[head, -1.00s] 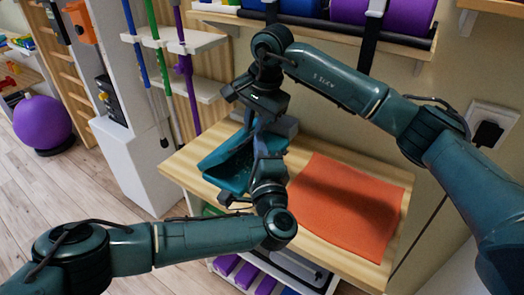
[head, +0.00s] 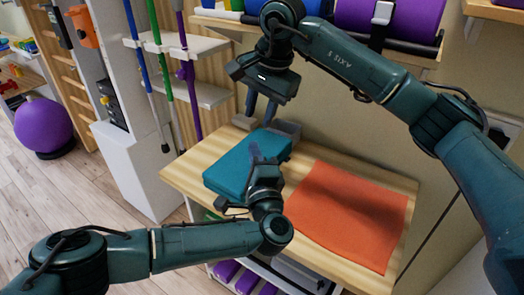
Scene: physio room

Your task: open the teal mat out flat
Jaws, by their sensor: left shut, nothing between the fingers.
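The teal mat (head: 232,170) lies on the wooden table's left part as a compact, thick-looking slab, apparently folded. Its near right part is hidden behind my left gripper. My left gripper (head: 263,153) is shut and empty, over the mat's right side; I cannot tell whether it touches the mat. My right gripper (head: 261,112) is above the mat's far edge, fingers pointing down and apart, with nothing between them.
An orange mat (head: 345,215) lies flat on the wooden table (head: 185,172), right of the teal mat. A white shelf unit with poles is at left; rolled mats hang above.

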